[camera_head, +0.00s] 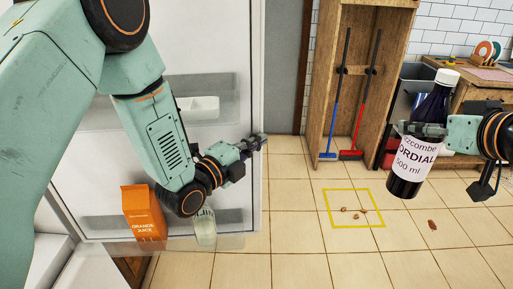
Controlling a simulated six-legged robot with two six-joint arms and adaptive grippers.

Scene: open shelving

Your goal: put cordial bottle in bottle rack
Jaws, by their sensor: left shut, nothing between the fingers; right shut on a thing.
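The cordial bottle (407,181) is dark with a white cap and a pale label reading "CORDIAL 500 ml". It is held in the air at the right, nearly upright with a slight tilt. My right gripper (422,130) comes in from the right edge and is shut on the bottle. My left gripper (256,143) is shut and empty, in front of the white open door near the middle of the view. I cannot make out a bottle rack with certainty; the door has clear shelves holding other items.
An orange juice carton (143,213) and a clear bottle (205,228) stand on the lower door shelf (235,243). A wooden cabinet (341,108) holds a blue broom (328,154) and a red broom (352,154). A yellow floor square (329,208) surrounds small brown bits. The tiled floor between is open.

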